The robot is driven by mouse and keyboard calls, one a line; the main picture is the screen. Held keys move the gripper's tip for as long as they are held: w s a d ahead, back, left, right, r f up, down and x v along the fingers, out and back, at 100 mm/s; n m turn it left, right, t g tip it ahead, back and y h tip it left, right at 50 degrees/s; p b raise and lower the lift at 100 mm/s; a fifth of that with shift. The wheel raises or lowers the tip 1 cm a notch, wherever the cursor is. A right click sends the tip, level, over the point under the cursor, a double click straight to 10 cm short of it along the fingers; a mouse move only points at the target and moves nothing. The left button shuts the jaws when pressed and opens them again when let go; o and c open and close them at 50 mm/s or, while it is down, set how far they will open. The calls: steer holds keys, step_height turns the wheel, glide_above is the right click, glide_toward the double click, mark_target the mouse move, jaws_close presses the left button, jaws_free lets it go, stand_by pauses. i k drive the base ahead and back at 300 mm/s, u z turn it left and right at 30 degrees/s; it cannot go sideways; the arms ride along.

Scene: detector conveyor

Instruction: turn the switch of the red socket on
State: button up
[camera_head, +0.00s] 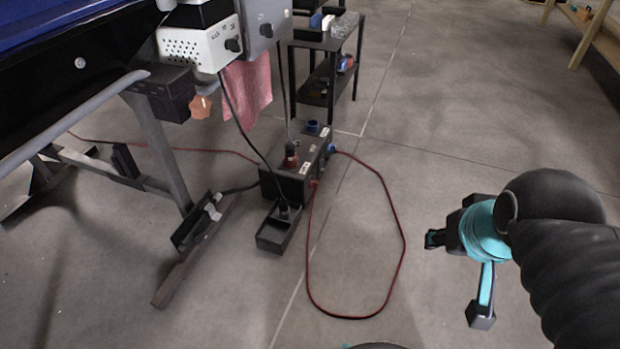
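A dark power box (283,185) stands on the floor left of centre. A red socket or plug (291,158) sits on its top, with a dark cable rising from it. A smaller red connector (314,184) is on the box's right side, at the end of a red cable. I cannot make out the switch or its position at this size. My gripper (458,277), black and teal, is at the right, well apart from the box. Its fingers are spread and nothing is between them.
A red cable (405,240) loops on the floor between the box and my gripper. A small black tray (272,238) sits in front of the box. The conveyor frame (160,150) stands left and a black shelf (340,45) behind.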

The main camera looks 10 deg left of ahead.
mark_target(313, 183)
steer(key=u, duration=0.3)
steer(key=i, duration=0.5)
steer(key=u, duration=0.85)
steer(key=k, duration=1.25)
steer(key=z, duration=0.4)
steer(key=i, duration=1.55)
steer(key=u, duration=0.6)
